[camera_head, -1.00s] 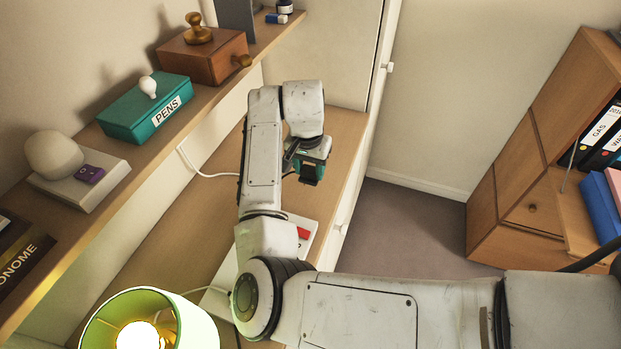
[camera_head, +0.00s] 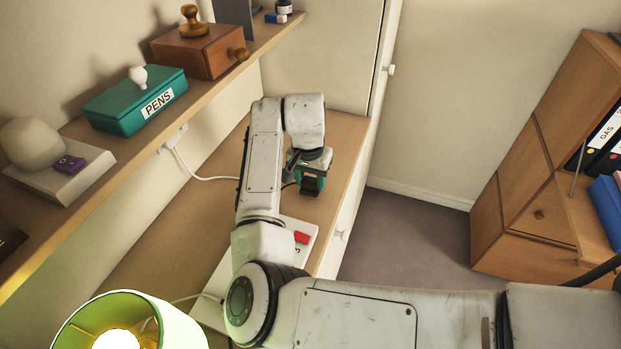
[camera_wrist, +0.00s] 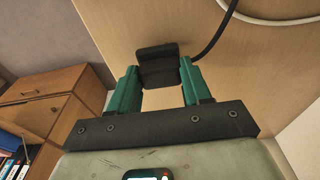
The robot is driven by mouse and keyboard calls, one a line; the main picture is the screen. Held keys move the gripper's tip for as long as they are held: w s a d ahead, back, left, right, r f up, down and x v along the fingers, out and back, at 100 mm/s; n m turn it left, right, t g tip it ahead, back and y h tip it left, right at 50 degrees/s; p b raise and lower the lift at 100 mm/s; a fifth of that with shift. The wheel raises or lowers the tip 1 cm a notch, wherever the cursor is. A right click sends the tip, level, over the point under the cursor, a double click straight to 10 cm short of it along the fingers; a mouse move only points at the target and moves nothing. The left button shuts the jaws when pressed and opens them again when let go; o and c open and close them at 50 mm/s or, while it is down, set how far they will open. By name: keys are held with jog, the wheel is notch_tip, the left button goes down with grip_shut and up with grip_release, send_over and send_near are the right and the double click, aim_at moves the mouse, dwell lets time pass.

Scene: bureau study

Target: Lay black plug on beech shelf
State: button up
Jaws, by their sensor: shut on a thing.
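The black plug (camera_wrist: 158,66) sits between the green fingers of my gripper (camera_wrist: 157,85), which is shut on it. A black cable runs up from the plug in the wrist view. In the head view my gripper (camera_head: 311,182) hangs over the wooden desk top near its right edge; the plug is hard to make out there. A light wooden shelf (camera_head: 197,96), which I take as the beech shelf, runs along the left wall above the desk. My gripper is to the right of this shelf and apart from it.
The shelf holds a teal PENS box (camera_head: 135,105), a brown wooden box (camera_head: 198,55) and a pale stand with a purple item (camera_head: 68,165). A green lamp (camera_head: 130,320) stands at the lower left. A white socket (camera_head: 174,139) with a white cable is under the shelf.

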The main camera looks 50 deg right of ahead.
aim_at(309, 192)
jog(key=o, duration=1.1)
jog(key=r, duration=0.4)
jog(key=a+r+b, duration=0.1)
jog(key=r, duration=0.7)
jog(key=shift+s+a+r+b, duration=0.1)
jog(key=shift+s+a+b, duration=0.05)
jog(key=shift+s+b, duration=0.2)
